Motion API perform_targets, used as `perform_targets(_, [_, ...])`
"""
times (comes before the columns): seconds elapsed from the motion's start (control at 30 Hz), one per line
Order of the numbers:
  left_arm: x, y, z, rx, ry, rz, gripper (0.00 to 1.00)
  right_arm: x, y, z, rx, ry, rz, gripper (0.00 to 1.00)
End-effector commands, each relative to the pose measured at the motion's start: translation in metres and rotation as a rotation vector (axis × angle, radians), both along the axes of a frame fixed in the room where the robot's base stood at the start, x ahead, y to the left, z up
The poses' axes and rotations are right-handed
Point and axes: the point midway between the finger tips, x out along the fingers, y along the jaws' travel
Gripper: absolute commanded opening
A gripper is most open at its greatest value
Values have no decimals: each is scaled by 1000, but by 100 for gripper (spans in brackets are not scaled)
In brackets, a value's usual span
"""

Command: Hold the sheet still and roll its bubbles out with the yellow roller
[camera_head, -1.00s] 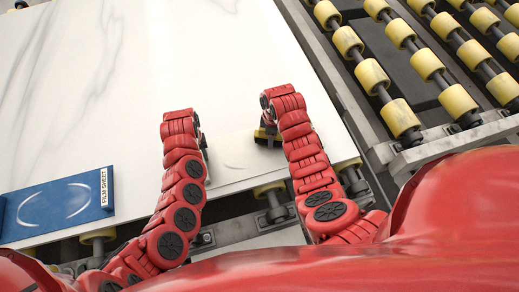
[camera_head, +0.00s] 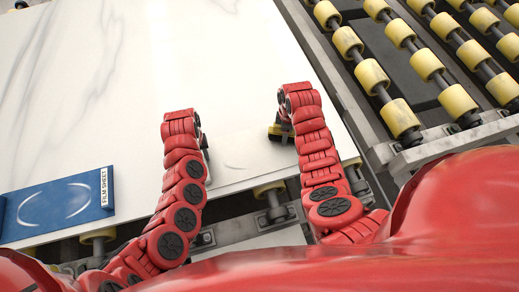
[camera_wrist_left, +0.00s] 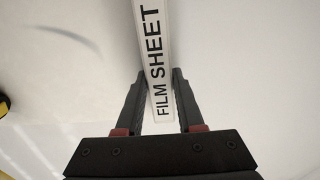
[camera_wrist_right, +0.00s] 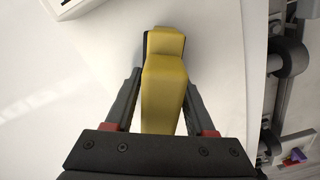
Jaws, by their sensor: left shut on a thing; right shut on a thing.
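The film sheet shows as a faint pale patch (camera_head: 240,150) on the white stone slab (camera_head: 100,80); its outline is hard to make out. My left gripper (camera_wrist_left: 158,74) is shut on the sheet's white strip (camera_wrist_left: 156,40), marked FILM SHEET. A grey curved mark (camera_wrist_left: 65,32) shows left of that strip; I cannot tell for sure whether it is a bubble. My right gripper (camera_wrist_right: 163,79) is shut on the yellow roller (camera_wrist_right: 165,85). In the head view the roller (camera_head: 280,130) is low at the slab, right of the patch; I cannot tell whether it touches.
Conveyor rows with yellow rollers (camera_head: 402,116) run along the right, past the slab's edge. The slab's far part is clear.

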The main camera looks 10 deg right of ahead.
Motion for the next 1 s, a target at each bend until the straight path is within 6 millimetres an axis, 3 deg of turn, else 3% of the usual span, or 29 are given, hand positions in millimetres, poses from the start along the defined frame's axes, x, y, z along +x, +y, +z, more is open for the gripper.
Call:
perform_targets(0.13, [1,4,0,8,-1,4,0,-2,-17,-2,-8,7,-9,3])
perform_targets(0.5, [2,5,0,9,-3,5,0,-1,-18,2,-7,4,-6,3])
perform_targets(1.0, [1,3,0,5,-2,3,0,0,-14,56,-2,-1,-3,3])
